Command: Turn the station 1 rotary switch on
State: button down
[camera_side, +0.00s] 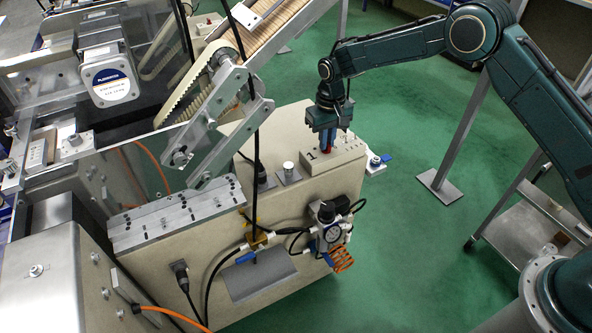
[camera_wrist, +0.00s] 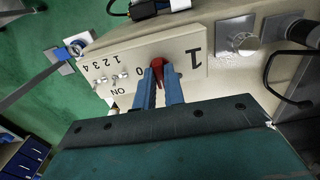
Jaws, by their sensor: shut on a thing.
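The station 1 panel, a beige box marked with a large "1", sits on the corner of the machine housing in the side view (camera_side: 348,155) and fills the upper middle of the wrist view (camera_wrist: 196,58). Its red rotary switch (camera_wrist: 157,64) stands between my blue fingers, beside a small "0" mark. My gripper (camera_wrist: 158,80) is shut on the switch, one finger on each side. In the side view my gripper (camera_side: 326,138) points straight down onto the panel, and only a little red shows. The switch's exact turn angle is hard to tell.
Small toggle switches (camera_wrist: 112,80) marked 1 to 4 and "ON" sit on the same panel beside the fingers. A silver round knob (camera_wrist: 244,42) stands past the other end. An air regulator (camera_side: 328,222) hangs on the housing front, and a slanted conveyor (camera_side: 205,85) rises at left.

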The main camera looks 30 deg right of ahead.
jog(key=c, duration=1.5)
grip_release()
jog(key=shift+r, duration=0.2)
jog(key=shift+r, duration=6.75)
